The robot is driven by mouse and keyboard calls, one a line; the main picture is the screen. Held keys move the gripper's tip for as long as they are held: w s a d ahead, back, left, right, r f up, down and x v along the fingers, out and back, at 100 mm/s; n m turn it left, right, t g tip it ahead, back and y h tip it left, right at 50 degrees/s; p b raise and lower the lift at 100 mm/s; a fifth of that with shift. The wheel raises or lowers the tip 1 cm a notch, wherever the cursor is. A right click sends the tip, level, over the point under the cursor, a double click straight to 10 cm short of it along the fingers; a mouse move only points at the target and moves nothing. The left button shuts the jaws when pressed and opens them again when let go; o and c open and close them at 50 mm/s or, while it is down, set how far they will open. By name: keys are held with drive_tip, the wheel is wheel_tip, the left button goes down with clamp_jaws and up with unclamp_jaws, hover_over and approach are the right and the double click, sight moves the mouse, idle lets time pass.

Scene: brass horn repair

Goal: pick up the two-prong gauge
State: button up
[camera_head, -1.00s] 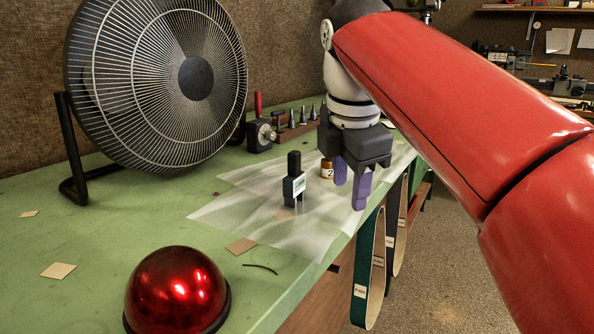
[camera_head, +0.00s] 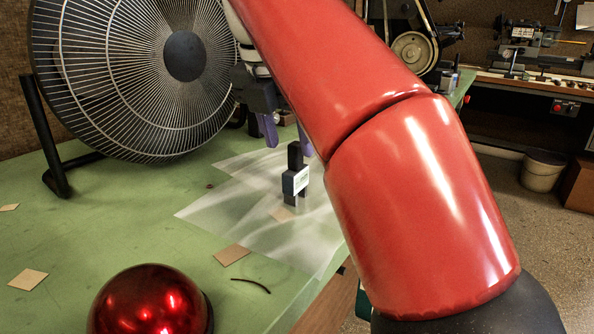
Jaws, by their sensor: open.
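My gripper (camera_head: 288,147) has purple fingers, spread apart and empty. In the picture the fingertips lie to either side of the top of the gauge's handle; I see no contact. I cannot tell how far behind or above the gauge they are. My red arm hides part of the right finger and the bench behind it.
A large black fan (camera_head: 130,80) stands at the left. A red dome (camera_head: 150,302) sits at the front. The clear sheet (camera_head: 225,213) is wrinkled, and small tan squares (camera_head: 230,255) and a dark curved strip (camera_head: 251,285) lie nearby. The green bench (camera_head: 110,225) is mostly clear at left.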

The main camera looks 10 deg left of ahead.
sight(297, 167)
drive_tip(key=b+x, duration=0.1)
drive_tip(key=x, duration=0.2)
drive_tip(key=b+x, duration=0.1)
drive_tip(key=x, duration=0.2)
drive_tip(key=shift+d+f, duration=0.2)
drive_tip(key=shift+d, duration=0.05)
clamp_jaws()
